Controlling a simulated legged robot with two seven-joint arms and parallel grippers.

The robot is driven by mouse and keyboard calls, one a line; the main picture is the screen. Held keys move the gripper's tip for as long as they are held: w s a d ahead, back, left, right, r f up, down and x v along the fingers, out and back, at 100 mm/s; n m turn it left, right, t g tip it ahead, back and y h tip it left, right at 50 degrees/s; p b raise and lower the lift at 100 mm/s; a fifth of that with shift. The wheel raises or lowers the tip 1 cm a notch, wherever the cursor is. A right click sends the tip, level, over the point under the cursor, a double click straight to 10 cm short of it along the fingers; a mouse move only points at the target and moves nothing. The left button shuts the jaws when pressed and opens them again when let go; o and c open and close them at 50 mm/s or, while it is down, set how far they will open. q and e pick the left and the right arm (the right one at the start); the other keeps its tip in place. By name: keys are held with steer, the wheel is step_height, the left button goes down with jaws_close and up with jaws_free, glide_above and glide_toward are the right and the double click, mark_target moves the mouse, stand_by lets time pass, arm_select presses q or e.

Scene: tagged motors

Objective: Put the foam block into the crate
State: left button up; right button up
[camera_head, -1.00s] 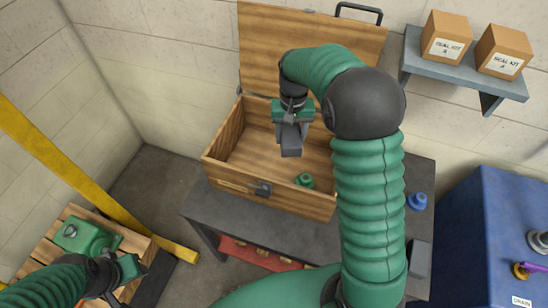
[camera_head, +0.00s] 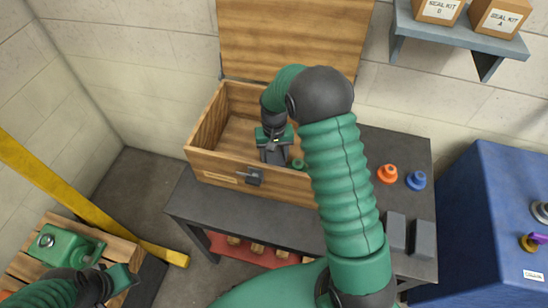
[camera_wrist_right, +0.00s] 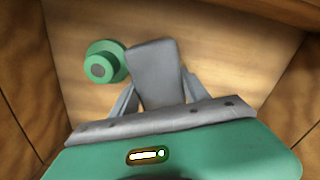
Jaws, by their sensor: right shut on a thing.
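My right gripper (camera_head: 271,146) is inside the open wooden crate (camera_head: 245,168) on the bench, shut on a grey block, which I take to be the foam block (camera_head: 273,157). In the right wrist view the foam block (camera_wrist_right: 155,75) sticks out from between the fingers over the crate's wooden floor (camera_wrist_right: 215,60). I cannot tell whether it touches the floor. A green knob-like part (camera_wrist_right: 105,62) lies in the crate beside the block. My left gripper (camera_head: 122,281) is at the lower left, near a pallet; its fingers are unclear.
The crate's lid (camera_head: 295,40) stands open behind it. On the bench (camera_head: 250,213) to the right are an orange part (camera_head: 387,173), a blue part (camera_head: 416,180) and two grey blocks (camera_head: 396,232). A blue cabinet (camera_head: 490,210) is at right. A green motor (camera_head: 68,244) sits on the left pallet.

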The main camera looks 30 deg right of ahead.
steer(key=shift+f, duration=0.65)
steer(key=shift+d+f, duration=0.1)
steer(key=o, duration=1)
steer(key=shift+r, duration=0.25)
step_height(320, 180, up, 12)
steer(key=shift+f+p, duration=0.1)
steer(key=shift+p, duration=0.65)
